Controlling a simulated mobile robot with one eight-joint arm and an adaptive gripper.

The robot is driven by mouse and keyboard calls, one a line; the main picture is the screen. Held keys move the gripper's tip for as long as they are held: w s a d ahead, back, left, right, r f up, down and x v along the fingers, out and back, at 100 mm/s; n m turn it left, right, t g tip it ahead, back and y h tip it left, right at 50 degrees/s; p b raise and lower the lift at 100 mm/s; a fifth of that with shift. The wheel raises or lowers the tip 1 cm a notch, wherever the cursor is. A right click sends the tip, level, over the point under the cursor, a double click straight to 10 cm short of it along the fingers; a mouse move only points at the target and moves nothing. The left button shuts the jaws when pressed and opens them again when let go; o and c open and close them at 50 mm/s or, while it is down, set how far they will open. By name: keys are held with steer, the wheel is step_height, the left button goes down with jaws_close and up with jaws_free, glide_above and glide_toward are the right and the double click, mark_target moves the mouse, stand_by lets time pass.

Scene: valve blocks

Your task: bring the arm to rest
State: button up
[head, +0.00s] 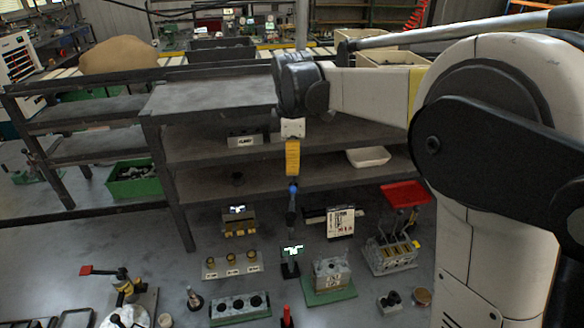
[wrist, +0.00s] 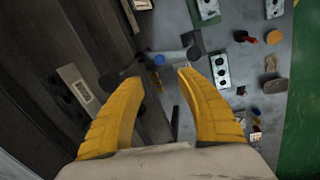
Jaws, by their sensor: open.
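My gripper (head: 292,172) hangs with its yellow fingers pointing down, in front of the dark shelving rack (head: 190,98). In the wrist view my gripper (wrist: 156,78) has its two fingers spread apart with nothing between them. My arm reaches in from the right and bends down at the wrist. A blue knob (head: 293,188) on a dark upright shows just below the fingers in the head view; I cannot tell how far apart they are in depth. A blue round spot (wrist: 159,59) shows beyond the fingertips in the wrist view.
Valve blocks and fixtures stand low in front of the rack, among them a block on a green base (head: 331,275), a block with yellow parts (head: 391,253) and a three-hole block (head: 240,307). A white tray (head: 369,157) and a green bin (head: 133,180) are further back.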

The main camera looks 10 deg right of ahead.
steer(key=s+d+f+m+t+b, duration=0.25)
steer(key=s+m+b, duration=0.5)
steer(key=s, duration=0.75)
steer(key=s+d+f+m+t+b, duration=0.2)
steer(key=s+f+m+b, duration=0.3)
steer(key=s+f+m, duration=0.3)
steer(key=s+f, duration=0.4)
steer(key=s, duration=0.1)
steer(key=shift+d, duration=0.15)
